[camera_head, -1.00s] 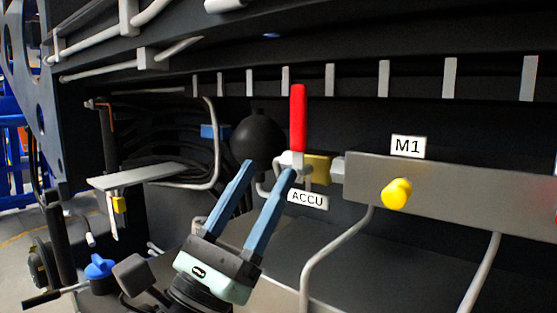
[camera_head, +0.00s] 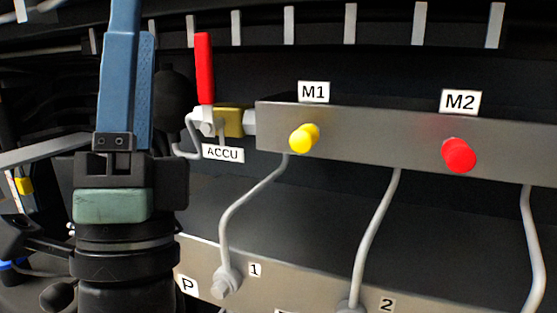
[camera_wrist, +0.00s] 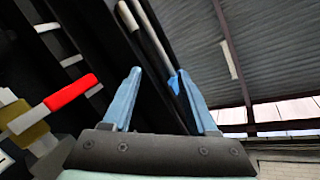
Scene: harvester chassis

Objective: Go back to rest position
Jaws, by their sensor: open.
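My gripper (camera_head: 128,60) stands upright at the left of the head view, its blue fingers pointing up and their tips near or past the top edge. In the wrist view the two fingers (camera_wrist: 158,88) are spread apart with nothing between them. The red lever (camera_head: 204,68) of the ACCU valve stands upright to the right of my gripper, apart from it. The same red lever (camera_wrist: 71,92) shows at the left of the wrist view.
A grey bar carries a yellow knob (camera_head: 304,138) under the M1 label and a red knob (camera_head: 459,155) under M2. Grey pipes (camera_head: 375,240) run down from it. A dark ball (camera_head: 174,92) is partly hidden behind my gripper. A dark slotted beam crosses above.

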